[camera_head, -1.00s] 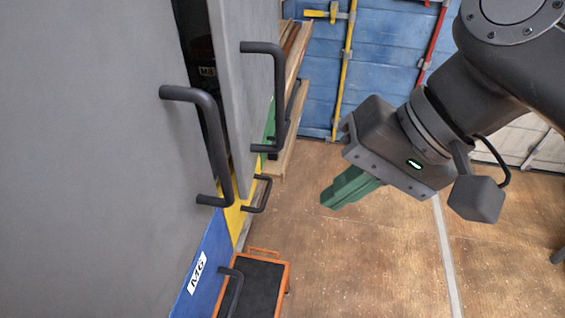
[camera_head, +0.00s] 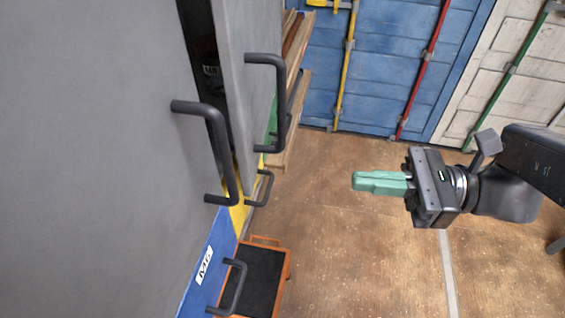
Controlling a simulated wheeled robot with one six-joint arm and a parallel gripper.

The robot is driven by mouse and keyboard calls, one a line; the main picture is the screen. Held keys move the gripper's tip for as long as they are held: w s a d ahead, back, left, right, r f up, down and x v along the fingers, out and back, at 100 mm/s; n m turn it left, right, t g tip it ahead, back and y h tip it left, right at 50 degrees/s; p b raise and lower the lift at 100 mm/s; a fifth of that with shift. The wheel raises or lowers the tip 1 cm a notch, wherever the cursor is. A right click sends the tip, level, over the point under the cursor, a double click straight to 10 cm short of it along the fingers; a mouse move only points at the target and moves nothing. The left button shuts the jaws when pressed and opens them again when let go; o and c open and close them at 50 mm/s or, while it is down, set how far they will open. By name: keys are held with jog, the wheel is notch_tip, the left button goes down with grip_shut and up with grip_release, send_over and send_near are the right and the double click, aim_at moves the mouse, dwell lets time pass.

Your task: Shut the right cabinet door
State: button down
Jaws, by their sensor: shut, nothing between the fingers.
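The grey right cabinet door (camera_head: 250,95) stands ajar, with a dark gap along its left edge. It carries a black bar handle (camera_head: 281,100). The grey left cabinet door (camera_head: 90,150) fills the left of the view and has its own black handle (camera_head: 222,150). My gripper (camera_head: 355,181) has green fingers that are shut and empty. It points left, to the right of the right door's handle and clearly apart from it, over the floor.
Wooden shelving (camera_head: 292,110) lies beyond the door. The brown floor (camera_head: 340,255) is open.

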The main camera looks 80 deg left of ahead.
aim_at(252, 170)
jog(key=p+x, duration=0.2)
jog(key=x, duration=1.2)
jog(key=x, duration=0.4)
jog(key=shift+s, duration=0.15)
jog(key=shift+r, duration=0.1)
jog(key=shift+r, duration=0.1)
dwell(0.5)
